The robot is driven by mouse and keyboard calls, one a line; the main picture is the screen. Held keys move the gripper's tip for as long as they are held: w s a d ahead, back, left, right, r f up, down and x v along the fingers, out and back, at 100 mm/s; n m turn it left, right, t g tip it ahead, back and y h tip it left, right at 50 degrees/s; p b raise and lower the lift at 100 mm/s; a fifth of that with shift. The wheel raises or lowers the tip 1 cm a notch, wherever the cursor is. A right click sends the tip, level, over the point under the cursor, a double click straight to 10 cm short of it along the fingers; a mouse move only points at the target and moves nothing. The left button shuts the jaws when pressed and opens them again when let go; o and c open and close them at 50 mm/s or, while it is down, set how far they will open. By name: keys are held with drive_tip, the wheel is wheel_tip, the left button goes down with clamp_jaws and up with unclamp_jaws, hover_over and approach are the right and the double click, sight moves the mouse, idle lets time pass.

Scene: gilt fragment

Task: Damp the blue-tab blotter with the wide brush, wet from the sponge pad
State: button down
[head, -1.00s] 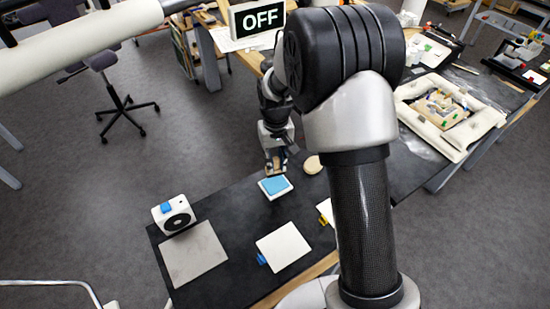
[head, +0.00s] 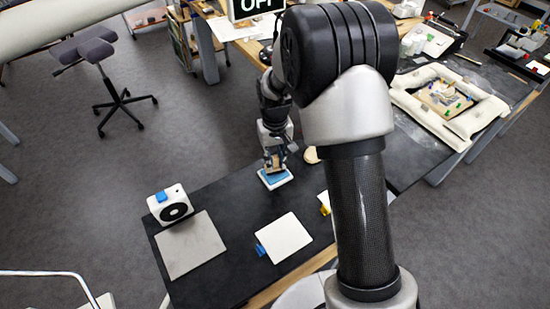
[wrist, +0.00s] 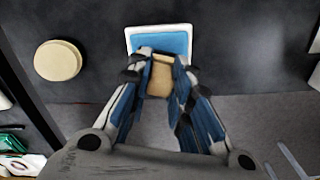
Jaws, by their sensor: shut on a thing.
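My gripper (head: 275,158) is shut on a wooden brush (wrist: 160,78), whose pale block shows between the fingers in the wrist view. The sponge pad, blue in a white tray (head: 264,184), is right under the brush. It also shows in the wrist view (wrist: 158,41), just beyond the fingertips. The brush end appears down at the pad, but its bristles are hidden, so I cannot tell how firmly it touches. The blue-tab blotter, a white square (head: 284,238), lies flat nearer me, its blue tab (head: 260,250) at the left edge.
A yellow-tab blotter (head: 325,203) is mostly hidden behind my arm. A round beige disc (wrist: 58,60) lies beside the pad. A grey plate (head: 192,246) and a white box with a black dial (head: 172,207) are on the left. Dark table between them is clear.

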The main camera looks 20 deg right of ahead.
sight(275, 158)
drive_tip(key=shift+f+b, duration=0.3)
drive_tip(key=shift+f, duration=0.3)
idle(1.4)
drive_tip(key=shift+r, duration=0.15)
drive_tip(key=shift+r+p, duration=2.7)
drive_tip(key=shift+r, duration=0.75)
drive_tip(key=s+b, duration=0.1)
drive_tip(key=s, duration=0.7)
drive_tip(key=shift+s+r, duration=0.15)
drive_tip(key=shift+r, duration=0.3)
